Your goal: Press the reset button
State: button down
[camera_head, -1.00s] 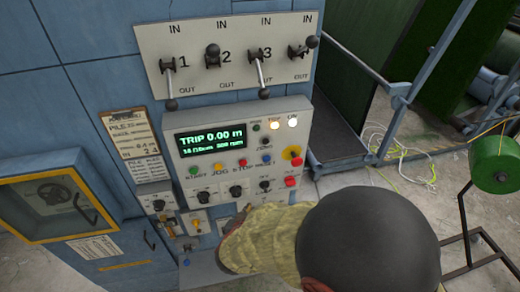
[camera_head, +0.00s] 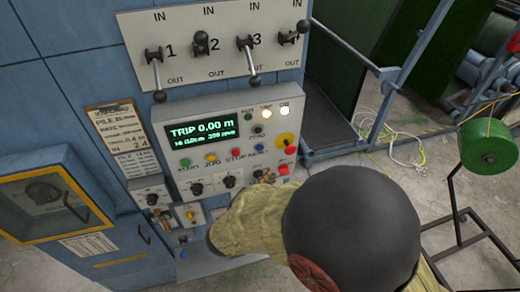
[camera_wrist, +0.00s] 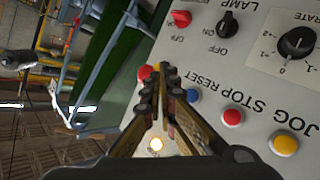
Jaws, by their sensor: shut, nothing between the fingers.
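The blue reset button (camera_head: 259,148) sits at the right end of the button row on the grey control panel (camera_head: 166,150). In the wrist view the blue button (camera_wrist: 193,95) is beside the word RESET, partly behind my finger. My gripper (camera_wrist: 160,78) is shut and empty, its tips close to that button. I cannot tell whether they touch it. In the head view my gripper (camera_head: 266,176) shows just below the button row, partly hidden by my arm.
The red stop button (camera_wrist: 232,117) and yellow jog button (camera_wrist: 285,144) adjoin the blue one. A red mushroom button on yellow (camera_head: 288,146) is to its right. Levers (camera_head: 250,62) project above the panel. Knobs (camera_head: 229,181) are below. A green reel (camera_head: 487,145) stands at the right.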

aim_at(260, 148)
jog(key=w+a+b, duration=0.2)
jog(key=w, duration=0.6)
jog(key=shift+a, duration=0.15)
jog(key=shift+w, duration=0.15)
dwell(1.2)
jog(key=shift+w+a+p, duration=0.1)
jog(key=shift+w+p, duration=0.2)
jog(key=shift+p, duration=0.15)
jog(key=shift+w+a, duration=0.15)
jog(key=shift+w, duration=0.35)
dwell(0.8)
jog(key=shift+s+p, duration=0.1)
jog(key=shift+p, duration=0.2)
jog(key=shift+s+d+p, duration=0.25)
jog(key=shift+s+p, duration=0.1)
jog(key=shift+s, duration=0.45)
